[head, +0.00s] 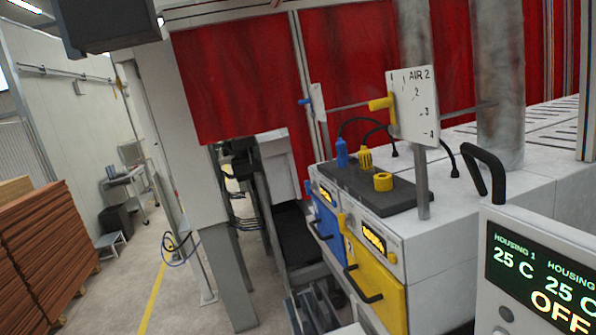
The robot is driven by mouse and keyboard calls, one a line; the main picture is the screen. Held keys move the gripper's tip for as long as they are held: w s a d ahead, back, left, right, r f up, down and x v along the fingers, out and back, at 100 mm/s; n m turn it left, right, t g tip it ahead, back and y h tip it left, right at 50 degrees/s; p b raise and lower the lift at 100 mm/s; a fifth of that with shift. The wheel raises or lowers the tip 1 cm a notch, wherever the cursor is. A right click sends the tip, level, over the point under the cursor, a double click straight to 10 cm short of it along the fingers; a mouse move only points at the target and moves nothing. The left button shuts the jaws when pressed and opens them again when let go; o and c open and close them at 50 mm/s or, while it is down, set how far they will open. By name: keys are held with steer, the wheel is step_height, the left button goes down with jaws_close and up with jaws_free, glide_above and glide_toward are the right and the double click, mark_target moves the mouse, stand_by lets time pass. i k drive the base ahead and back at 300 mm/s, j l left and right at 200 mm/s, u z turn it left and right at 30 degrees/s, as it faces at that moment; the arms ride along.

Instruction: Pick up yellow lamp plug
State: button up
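The yellow lamp plug (365,158) stands upright on the dark grey top plate of the machine, right of the middle of the head view. It has dark ribs or slots low on its body, and a black cable arcs from its top to the right. A blue plug (341,153) of similar form stands just to its left. A yellow ring-shaped socket (383,182) sits on the same plate in front and to the right, apart from the yellow plug. My gripper is not visible in this view.
The AIR 2 sign plate (414,105) and its yellow lever (381,103) rise right of the plug. A control display (545,275) with a black handle (485,170) stands at front right. Blue (325,230) and yellow (376,290) drawers face forward. Open floor (130,275) lies left.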

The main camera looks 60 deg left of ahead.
mark_target(364, 155)
steer(key=u, duration=1.25)
